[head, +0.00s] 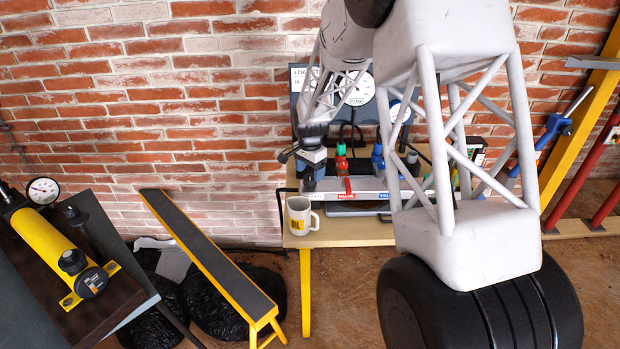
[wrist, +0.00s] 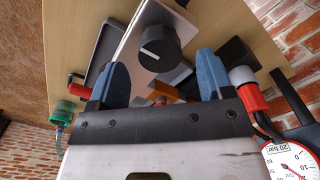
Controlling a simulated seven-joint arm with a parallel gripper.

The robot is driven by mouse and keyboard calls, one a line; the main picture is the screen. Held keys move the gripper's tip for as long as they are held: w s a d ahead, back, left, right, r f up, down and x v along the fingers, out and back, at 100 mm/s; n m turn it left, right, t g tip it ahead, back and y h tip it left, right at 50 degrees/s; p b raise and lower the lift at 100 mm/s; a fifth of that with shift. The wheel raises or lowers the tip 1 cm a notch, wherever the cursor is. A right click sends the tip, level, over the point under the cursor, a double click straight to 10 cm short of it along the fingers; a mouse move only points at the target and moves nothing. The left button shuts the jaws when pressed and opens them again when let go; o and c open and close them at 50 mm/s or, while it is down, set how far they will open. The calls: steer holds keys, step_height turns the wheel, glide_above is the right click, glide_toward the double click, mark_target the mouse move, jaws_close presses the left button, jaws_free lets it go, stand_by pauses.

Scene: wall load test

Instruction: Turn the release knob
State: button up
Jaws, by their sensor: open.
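The release knob (wrist: 160,47) is a round black knob with a pale pointer line. It stands on a silver metal plate (wrist: 142,38) in the wrist view. My gripper (wrist: 162,78) is open, with its two blue fingers apart and nothing held between them. The knob appears beyond the fingertips, roughly centred between them, and is not gripped. In the head view my gripper (head: 312,163) points down over the left end of the silver unit (head: 365,188) on the wooden bench. There I cannot clearly make out the knob beside the gripper.
A white mug (head: 299,216) stands at the bench's front left. A red-capped bottle (head: 341,160) and a blue fitting (head: 378,158) are close to the gripper's right. Pressure gauges (head: 360,90) stand behind.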

mark_target(310, 177)
steer(key=shift+f, duration=1.6)
steer(key=c, duration=0.9)
